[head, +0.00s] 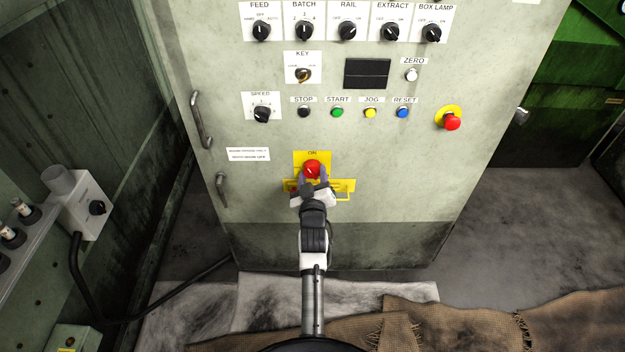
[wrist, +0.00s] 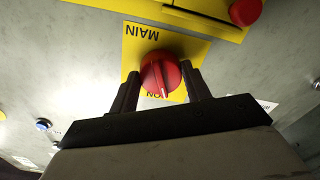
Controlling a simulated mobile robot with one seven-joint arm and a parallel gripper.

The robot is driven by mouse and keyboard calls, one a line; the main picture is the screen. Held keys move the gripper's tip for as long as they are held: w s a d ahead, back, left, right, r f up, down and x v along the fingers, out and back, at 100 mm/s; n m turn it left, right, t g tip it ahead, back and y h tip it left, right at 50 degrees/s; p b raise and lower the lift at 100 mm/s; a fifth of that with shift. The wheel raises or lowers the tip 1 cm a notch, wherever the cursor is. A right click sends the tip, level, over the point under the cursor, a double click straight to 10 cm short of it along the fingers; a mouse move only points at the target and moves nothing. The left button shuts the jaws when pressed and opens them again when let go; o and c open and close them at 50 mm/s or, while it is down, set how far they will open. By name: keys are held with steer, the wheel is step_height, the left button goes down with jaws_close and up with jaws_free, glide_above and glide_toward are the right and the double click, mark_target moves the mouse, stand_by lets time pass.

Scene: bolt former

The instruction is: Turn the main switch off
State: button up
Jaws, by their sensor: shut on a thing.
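The main switch is a red round knob (head: 312,167) with a white pointer line, on a yellow plate (head: 300,155) low on the cabinet front. In the wrist view the knob (wrist: 155,70) sits between my two dark fingers, and its pointer line lies towards the upside-down ON lettering. The word MAIN is on the plate's opposite edge. My gripper (head: 313,178) is shut on the knob, one finger on each side. It also shows in the wrist view (wrist: 160,88). The gripper hides the lower part of the plate in the head view.
A yellow bracket (head: 345,185) crosses just below the switch. A red rounded part (wrist: 245,12) is near it in the wrist view. A red emergency button (head: 452,122), small push buttons and black selectors are higher up. Two handles (head: 202,120) stick out at the left.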

steer(key=n+b, duration=0.2)
steer(key=n, duration=0.7)
steer(key=n+b, duration=0.1)
steer(key=n, duration=0.2)
steer(key=shift+r+n, duration=0.2)
steer(key=shift+n, duration=0.2)
steer(key=shift+d+b, duration=0.1)
steer(key=shift+b, duration=0.2)
steer(key=o, duration=1)
steer(key=shift+c, duration=0.2)
steer(key=shift+f, duration=0.1)
